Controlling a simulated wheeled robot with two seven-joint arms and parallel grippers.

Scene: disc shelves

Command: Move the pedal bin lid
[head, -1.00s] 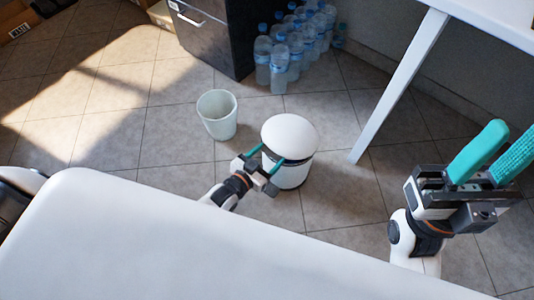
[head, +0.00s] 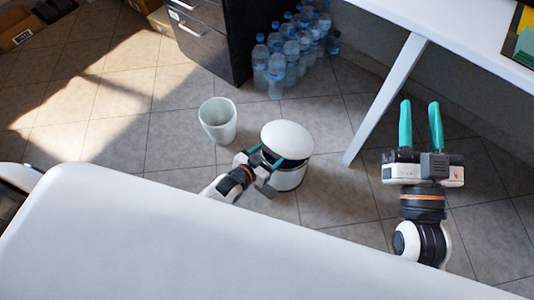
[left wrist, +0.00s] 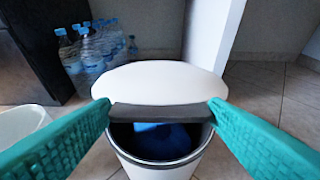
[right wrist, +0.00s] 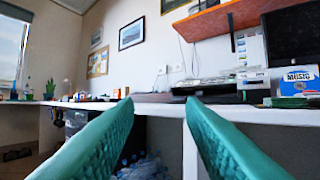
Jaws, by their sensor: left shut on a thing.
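The pedal bin (head: 287,178) is a white round bin with a dark band, standing on the tiled floor. Its white domed lid (head: 287,138) is tilted up at the front; the left wrist view shows the raised lid (left wrist: 165,80) and a dark opening with something blue inside (left wrist: 155,135). My left gripper (head: 266,157) reaches the bin's front; its teal fingers (left wrist: 160,108) are spread wide, one at each end of the lid's dark front edge, shut on it. My right gripper (head: 420,105) is open and empty, raised to the right, fingers pointing away.
A pale open bin (head: 218,122) stands left of the pedal bin. Several water bottles (head: 285,55) stand behind, beside a dark drawer cabinet (head: 205,40). A white surface (head: 200,240) fills the foreground.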

